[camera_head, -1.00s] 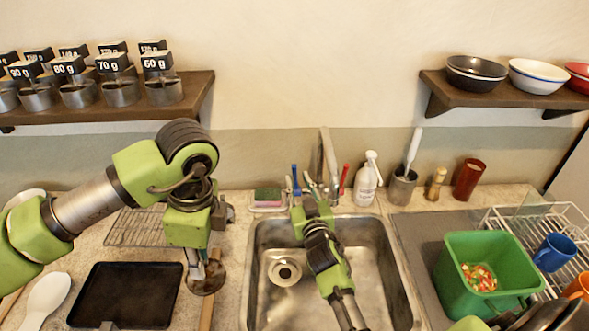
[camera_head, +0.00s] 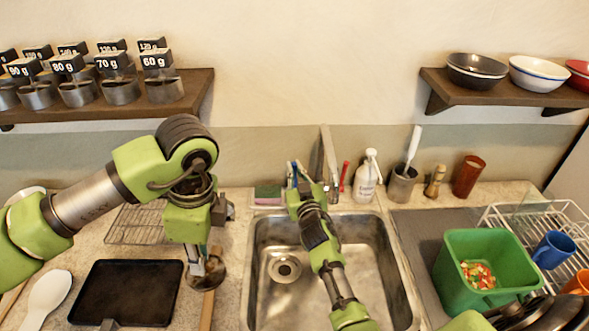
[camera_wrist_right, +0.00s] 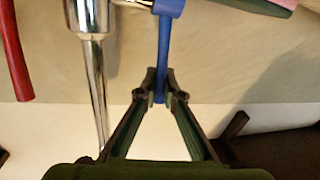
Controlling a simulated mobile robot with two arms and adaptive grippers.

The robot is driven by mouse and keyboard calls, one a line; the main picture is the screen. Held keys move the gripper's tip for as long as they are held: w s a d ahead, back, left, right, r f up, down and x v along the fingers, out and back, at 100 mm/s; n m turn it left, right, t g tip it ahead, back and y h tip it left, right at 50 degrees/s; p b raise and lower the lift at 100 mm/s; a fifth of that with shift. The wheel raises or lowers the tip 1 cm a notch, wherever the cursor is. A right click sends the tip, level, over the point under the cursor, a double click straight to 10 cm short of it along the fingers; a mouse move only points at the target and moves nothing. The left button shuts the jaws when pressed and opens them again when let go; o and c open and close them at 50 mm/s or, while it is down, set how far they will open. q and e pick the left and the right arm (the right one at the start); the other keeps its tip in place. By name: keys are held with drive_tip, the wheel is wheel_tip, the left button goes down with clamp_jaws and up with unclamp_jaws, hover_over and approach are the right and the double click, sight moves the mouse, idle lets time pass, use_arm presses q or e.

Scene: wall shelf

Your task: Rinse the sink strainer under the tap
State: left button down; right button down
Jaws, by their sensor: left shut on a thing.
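My left gripper (camera_head: 200,267) is shut on the round metal sink strainer (camera_head: 214,281), held low over the counter left of the sink (camera_head: 381,270). The gripper hides part of the strainer. The chrome tap (camera_head: 329,160) stands at the back of the sink, with a red handle (camera_head: 344,175) on its right and a blue handle on its left. My right gripper (camera_head: 298,176) is at the blue handle. In the right wrist view the blue handle (camera_wrist_right: 161,45) lies between the two fingertips, very close to both; I cannot tell if they press on it.
A sponge (camera_head: 267,194) and a white bottle (camera_head: 366,180) stand behind the sink. A black tray (camera_head: 127,292) and a wire rack (camera_head: 136,226) lie at the left. A green bin (camera_head: 485,270) stands at the right. The basin is empty except for my right arm above it.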

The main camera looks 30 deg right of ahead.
use_arm(q)
drive_tip(key=shift+f, duration=0.1)
drive_tip(key=shift+f+b, duration=0.35)
drive_tip(key=shift+b, duration=0.05)
use_arm(e)
drive_tip(key=shift+f, duration=0.15)
use_arm(q)
wheel_tip(320, 180, down, 8)
drive_tip(key=b, duration=0.7)
drive_tip(key=shift+b, duration=0.4)
use_arm(e)
drive_tip(key=shift+s+a+t+h, duration=0.35)
drive_tip(key=shift+s+t, duration=0.45)
drive_tip(key=shift+t, duration=0.3)
use_arm(q)
drive_tip(key=shift+r, duration=0.15)
use_arm(e)
drive_tip(key=c, duration=2.2)
unclamp_jaws()
drive_tip(key=shift+o, duration=0.2)
drive_tip(key=shift+s+a+f, duration=0.1)
drive_tip(key=v, duration=0.7)
drive_tip(key=shift+s, duration=0.2)
